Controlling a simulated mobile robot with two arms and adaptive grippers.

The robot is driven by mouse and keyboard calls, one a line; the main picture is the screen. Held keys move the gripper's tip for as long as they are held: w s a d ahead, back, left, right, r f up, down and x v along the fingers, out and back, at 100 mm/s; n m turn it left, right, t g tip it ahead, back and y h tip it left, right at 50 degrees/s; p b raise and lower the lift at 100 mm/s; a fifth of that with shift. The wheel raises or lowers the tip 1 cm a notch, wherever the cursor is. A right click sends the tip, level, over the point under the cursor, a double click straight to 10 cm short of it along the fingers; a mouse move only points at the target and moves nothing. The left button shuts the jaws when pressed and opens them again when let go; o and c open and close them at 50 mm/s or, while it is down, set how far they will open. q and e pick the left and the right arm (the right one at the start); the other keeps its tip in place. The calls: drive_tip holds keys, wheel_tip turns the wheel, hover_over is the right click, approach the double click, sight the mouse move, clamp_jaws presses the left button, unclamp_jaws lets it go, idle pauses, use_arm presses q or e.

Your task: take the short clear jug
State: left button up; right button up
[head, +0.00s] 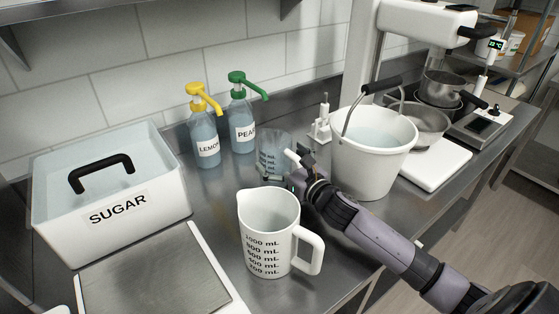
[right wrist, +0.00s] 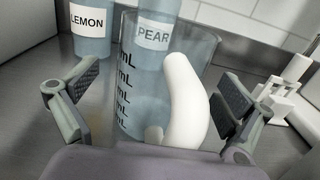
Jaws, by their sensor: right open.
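The short clear jug (head: 270,152) stands on the steel counter behind the tall white measuring jug (head: 268,232). In the right wrist view the clear jug (right wrist: 128,95) has dark mL marks and a thick white handle (right wrist: 184,100) facing me. My right gripper (head: 290,172) is at the jug's near side, and its arm hides part of it. In the right wrist view the open fingers (right wrist: 160,100) stand on either side of the handle, with visible gaps. My left gripper is not in view.
Lemon (head: 204,135) and pear (head: 242,125) pump bottles stand behind the clear jug. A white bucket (head: 370,165) is close on the right. The sugar bin (head: 110,200) and a scale (head: 155,275) are at left.

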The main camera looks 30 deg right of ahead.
drive_tip(key=shift+c, duration=0.4)
drive_tip(key=c, duration=1.2)
